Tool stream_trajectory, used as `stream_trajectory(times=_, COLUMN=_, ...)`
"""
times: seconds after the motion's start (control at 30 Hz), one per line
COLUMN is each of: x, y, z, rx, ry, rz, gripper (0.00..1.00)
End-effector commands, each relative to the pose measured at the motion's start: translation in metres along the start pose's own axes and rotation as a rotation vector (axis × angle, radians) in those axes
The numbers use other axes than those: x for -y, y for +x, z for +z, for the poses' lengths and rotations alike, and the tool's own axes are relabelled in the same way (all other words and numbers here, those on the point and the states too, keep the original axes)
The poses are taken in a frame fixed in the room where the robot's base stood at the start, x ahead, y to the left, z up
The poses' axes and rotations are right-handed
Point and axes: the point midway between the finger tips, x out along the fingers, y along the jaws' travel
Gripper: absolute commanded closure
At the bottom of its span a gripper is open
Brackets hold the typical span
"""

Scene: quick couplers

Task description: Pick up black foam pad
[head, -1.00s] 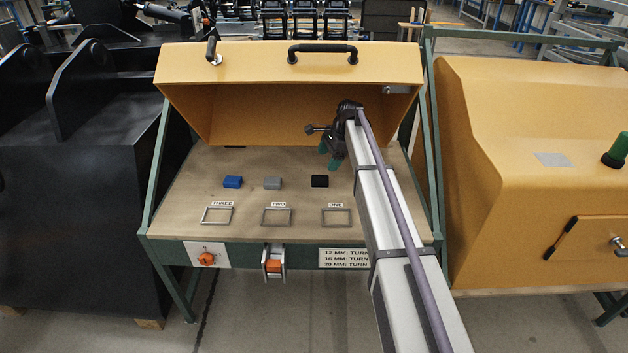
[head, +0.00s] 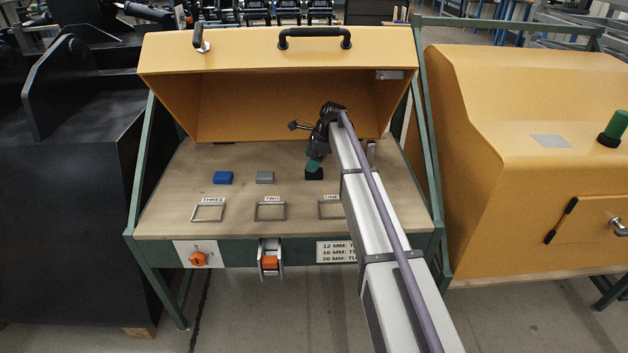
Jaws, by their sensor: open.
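The black foam pad (head: 314,175) is a small dark block on the wooden work surface, at the right end of a row of three pads. My gripper (head: 313,166), with green fingers, points down right at the pad. The fingers overlap the pad's upper edge in the head view. I cannot tell whether they touch it or stand around it. The gripper is open. The pad's back part is hidden behind the fingers.
A grey pad (head: 265,177) and a blue pad (head: 223,178) lie to the left. Metal frames labelled THREE (head: 208,213), TWO (head: 270,211) and ONE (head: 329,209) lie in front. A yellow hood (head: 270,55) overhangs the back of the table.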

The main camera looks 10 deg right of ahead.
Motion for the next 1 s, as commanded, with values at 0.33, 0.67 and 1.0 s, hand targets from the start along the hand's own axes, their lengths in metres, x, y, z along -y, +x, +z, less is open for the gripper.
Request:
stream_trajectory(times=0.33, x=-0.001, y=0.048, z=-0.002, rx=0.000, ry=-0.001, rz=0.000, gripper=0.21)
stream_trajectory(times=0.67, x=-0.001, y=0.046, z=-0.001, rx=0.000, ry=-0.001, rz=0.000, gripper=0.41)
stream_trajectory(times=1.0, x=-0.001, y=0.046, z=-0.001, rx=0.000, ry=-0.001, rz=0.000, gripper=0.74)
